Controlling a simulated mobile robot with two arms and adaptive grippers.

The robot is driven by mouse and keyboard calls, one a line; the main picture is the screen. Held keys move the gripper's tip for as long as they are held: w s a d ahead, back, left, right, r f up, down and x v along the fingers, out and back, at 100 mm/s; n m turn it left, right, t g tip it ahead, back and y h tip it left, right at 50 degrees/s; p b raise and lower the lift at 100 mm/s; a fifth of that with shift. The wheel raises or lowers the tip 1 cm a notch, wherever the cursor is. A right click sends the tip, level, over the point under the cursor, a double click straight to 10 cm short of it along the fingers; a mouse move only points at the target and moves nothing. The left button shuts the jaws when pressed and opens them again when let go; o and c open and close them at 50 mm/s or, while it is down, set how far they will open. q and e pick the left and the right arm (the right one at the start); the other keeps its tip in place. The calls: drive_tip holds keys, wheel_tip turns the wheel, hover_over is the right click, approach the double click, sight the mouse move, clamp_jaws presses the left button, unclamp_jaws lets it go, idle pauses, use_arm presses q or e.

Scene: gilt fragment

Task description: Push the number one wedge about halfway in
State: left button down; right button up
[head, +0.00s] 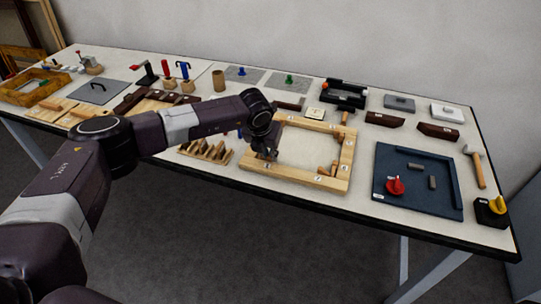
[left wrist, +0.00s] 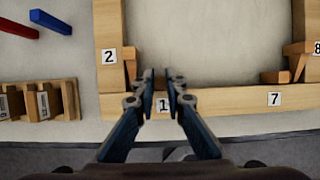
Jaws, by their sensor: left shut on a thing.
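The wooden frame (head: 290,180) lies on the table, with number labels along its rails. In the left wrist view, label 1 (left wrist: 163,105) is on the near rail, between my fingers. My left gripper (head: 264,152) is at the frame's left corner in the head view. It also shows in the left wrist view (left wrist: 161,76), its fingers close together at the near rail's inner edge. It is shut on the number one wedge, which the fingers mostly hide; how far in it sits cannot be told. Another wedge (left wrist: 130,66) stands by label 2. My right gripper is out of view.
A rack of wooden wedges (head: 207,151) stands left of the frame. A blue tray (head: 410,197) with a red knob lies to the right, and a hammer (head: 477,168) beyond it. The frame's middle (left wrist: 205,45) is clear.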

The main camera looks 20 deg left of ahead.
use_arm(q)
drive_tip(key=shift+a, duration=0.5)
drive_tip(key=c, duration=2)
unclamp_jaws()
drive_tip(key=shift+o, duration=0.2)
drive_tip(key=shift+r, duration=0.1)
drive_tip(key=v, duration=1.2)
drive_tip(key=shift+d, duration=0.1)
